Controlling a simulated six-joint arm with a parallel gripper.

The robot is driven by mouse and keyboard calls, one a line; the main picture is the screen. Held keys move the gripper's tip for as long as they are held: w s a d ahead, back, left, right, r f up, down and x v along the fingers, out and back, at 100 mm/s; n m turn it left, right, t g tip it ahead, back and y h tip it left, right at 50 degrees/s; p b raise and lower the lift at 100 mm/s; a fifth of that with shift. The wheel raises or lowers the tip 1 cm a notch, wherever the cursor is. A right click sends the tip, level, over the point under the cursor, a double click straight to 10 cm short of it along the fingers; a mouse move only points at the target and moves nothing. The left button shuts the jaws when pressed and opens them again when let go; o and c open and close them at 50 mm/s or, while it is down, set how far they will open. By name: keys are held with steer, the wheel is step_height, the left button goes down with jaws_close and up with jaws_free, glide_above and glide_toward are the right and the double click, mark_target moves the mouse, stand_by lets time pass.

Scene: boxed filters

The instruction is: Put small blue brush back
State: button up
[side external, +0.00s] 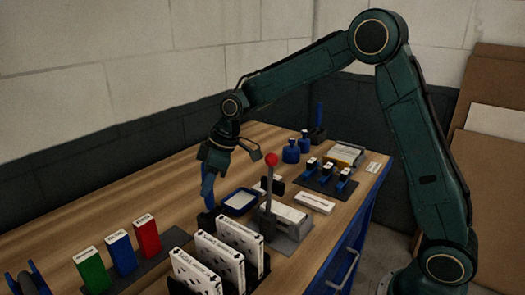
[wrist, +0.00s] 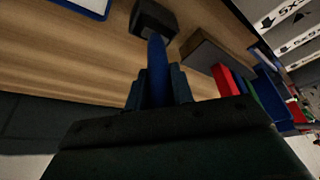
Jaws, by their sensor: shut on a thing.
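My gripper (wrist: 158,88) is shut on the small blue brush (wrist: 157,60), which sticks out from between its fingers. In the side view my gripper (side external: 211,162) points down and the brush (side external: 208,189) hangs below it, roughly upright. A small black holder (wrist: 152,19) lies just beyond the brush's far end in the wrist view. In the side view the holder (side external: 207,222) is under the brush, partly hidden behind the white boxes. I cannot tell whether the brush's lower end is inside the holder or just above it.
A blue-rimmed tray (side external: 224,203) stands close right of the brush. White boxes (side external: 217,262) stand in a rack in front. Green (side external: 91,269), blue (side external: 121,253) and red (side external: 147,235) boxes stand at left. A red-knobbed lever device (side external: 271,160) is to the right. Bare wood lies behind.

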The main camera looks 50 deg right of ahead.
steer(key=shift+f, duration=0.1)
steer(key=o, duration=1)
steer(key=shift+v, duration=6.15)
